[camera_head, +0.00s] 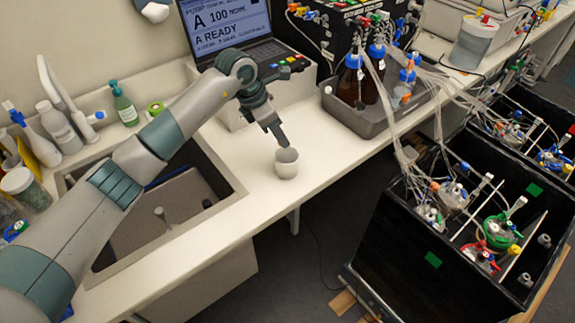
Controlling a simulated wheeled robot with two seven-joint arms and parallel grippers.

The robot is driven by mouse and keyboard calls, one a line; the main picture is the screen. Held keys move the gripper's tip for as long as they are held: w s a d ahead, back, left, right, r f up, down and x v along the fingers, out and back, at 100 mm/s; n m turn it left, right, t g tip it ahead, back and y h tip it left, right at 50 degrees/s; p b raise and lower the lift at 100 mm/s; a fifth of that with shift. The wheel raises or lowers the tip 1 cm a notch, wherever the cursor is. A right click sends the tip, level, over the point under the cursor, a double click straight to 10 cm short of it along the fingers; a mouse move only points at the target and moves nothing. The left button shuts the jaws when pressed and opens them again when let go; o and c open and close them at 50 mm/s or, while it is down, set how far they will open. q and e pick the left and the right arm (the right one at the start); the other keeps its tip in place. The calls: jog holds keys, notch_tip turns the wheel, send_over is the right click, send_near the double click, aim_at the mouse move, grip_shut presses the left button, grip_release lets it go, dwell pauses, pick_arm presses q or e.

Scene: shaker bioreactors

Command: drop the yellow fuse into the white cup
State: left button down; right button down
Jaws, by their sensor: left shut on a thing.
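The white cup (287,170) stands upright on the white counter, to the right of the sink. My left gripper (281,142) points down just above the back rim of the cup, with its fingertips over or close to the opening. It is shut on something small. The yellow fuse cannot be made out; it is hidden by the fingers or too small to see. My right gripper is not in view.
A sink (175,205) lies under my left arm. A laptop (235,35) stands behind the gripper. A grey tray (372,118) with tubed bottles stands to the right. Black boxes (400,255) with bioreactors fill the lower right. The counter around the cup is clear.

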pick_arm(q)
jog(key=shift+f, duration=0.7)
jog(key=c, duration=1.6)
grip_release()
jog(key=shift+o, duration=0.2)
jog(key=shift+r, duration=0.1)
jog(key=shift+a+r+b, duration=0.2)
jog(key=shift+r+b, duration=0.15)
jog(key=shift+b, duration=0.05)
jog(key=b+v, duration=0.6)
jog(key=v, duration=1)
jog(key=shift+r, duration=0.2)
jog(key=shift+s, duration=0.2)
